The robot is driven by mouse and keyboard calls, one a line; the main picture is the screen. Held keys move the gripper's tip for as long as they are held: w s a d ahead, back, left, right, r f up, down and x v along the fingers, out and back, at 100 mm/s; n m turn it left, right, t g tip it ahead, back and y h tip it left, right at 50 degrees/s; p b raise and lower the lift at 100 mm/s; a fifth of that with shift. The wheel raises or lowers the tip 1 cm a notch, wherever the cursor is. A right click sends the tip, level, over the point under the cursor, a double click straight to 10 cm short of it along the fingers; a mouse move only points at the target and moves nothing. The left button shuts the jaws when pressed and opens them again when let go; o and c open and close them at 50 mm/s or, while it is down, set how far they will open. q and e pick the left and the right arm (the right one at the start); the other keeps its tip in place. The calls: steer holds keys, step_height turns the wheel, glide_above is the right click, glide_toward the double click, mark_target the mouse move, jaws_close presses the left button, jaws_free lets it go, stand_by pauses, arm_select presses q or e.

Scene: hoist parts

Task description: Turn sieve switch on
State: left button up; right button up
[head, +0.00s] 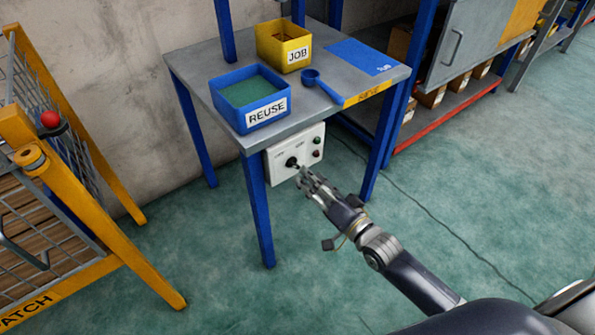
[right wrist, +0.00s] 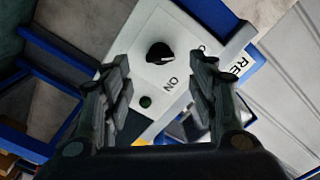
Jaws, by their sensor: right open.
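A white switch box (head: 282,167) hangs under the front edge of the grey-topped sieve table (head: 205,68). It carries a black rotary knob (head: 291,162), with a green and a red button to its right in the head view. In the right wrist view the black knob (right wrist: 160,53) lies ahead between the fingers, with an "ON" label and a green button (right wrist: 146,101) nearer. My right gripper (head: 306,176) is open and empty, just in front of the box. In the right wrist view my right gripper (right wrist: 163,85) is not around the knob. My left gripper is out of view.
A blue REUSE bin (head: 233,112), a yellow JOB bin (head: 272,46) and a blue scoop (head: 325,86) stand on the table. A blue table leg (head: 257,205) stands beside the box. A yellow mesh crate (head: 100,215) is at left. A cable crosses the green floor.

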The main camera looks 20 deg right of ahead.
mark_target(297, 167)
steer(key=x, duration=0.4)
steer(key=shift+w+b, duration=0.15)
steer(key=shift+b, duration=0.25)
steer(key=shift+x, duration=0.8)
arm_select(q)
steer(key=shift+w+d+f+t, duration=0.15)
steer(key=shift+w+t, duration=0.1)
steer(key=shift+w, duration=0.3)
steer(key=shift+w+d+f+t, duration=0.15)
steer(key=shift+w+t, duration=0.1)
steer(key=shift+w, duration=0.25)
arm_select(e)
steer(key=shift+c, duration=0.3)
steer(key=c, duration=1)
